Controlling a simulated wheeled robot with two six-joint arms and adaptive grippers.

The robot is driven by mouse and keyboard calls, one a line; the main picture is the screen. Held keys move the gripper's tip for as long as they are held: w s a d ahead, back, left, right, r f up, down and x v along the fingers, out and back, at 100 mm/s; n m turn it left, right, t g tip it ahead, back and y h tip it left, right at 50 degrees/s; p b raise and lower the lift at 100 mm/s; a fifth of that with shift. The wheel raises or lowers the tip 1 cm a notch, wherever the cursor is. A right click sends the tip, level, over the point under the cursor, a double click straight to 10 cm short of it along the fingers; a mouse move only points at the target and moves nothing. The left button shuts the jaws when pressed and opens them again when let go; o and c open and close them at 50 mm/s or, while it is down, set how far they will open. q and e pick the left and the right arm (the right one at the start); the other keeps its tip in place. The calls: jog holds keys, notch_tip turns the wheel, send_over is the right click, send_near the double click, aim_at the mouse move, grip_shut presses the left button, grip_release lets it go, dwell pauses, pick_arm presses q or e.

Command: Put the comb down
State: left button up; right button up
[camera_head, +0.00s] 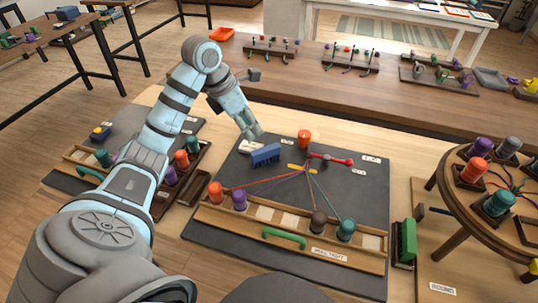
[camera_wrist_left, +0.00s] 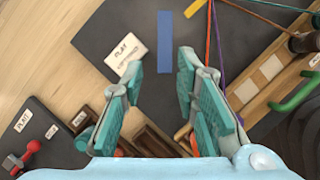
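The blue comb (camera_head: 265,155) is on the dark mat (camera_head: 232,182), left of where the cords converge. In the left wrist view the comb (camera_wrist_left: 164,42) shows as a narrow blue strip beyond my fingertips. It looks to stand on edge on the mat, apart from the fingers. My left gripper (camera_head: 251,132) is just above and behind the comb in the head view. In the left wrist view my left gripper (camera_wrist_left: 160,72) is open, with nothing between its fingers. My right gripper is not in view.
A wooden rack (camera_head: 372,262) with colored spools and a green handle lies along the mat's front. Taut cords run from it to a yellow piece (camera_head: 296,168). A round wooden stand (camera_head: 458,205) is at right.

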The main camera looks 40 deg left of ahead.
aim_at(264, 150)
pick_arm(q)
jog(key=x, duration=0.4)
jog(key=b+x, duration=0.1)
jog(key=x, duration=0.7)
jog(key=shift+s+d+f, duration=0.2)
jog(key=shift+d, duration=0.2)
grip_shut()
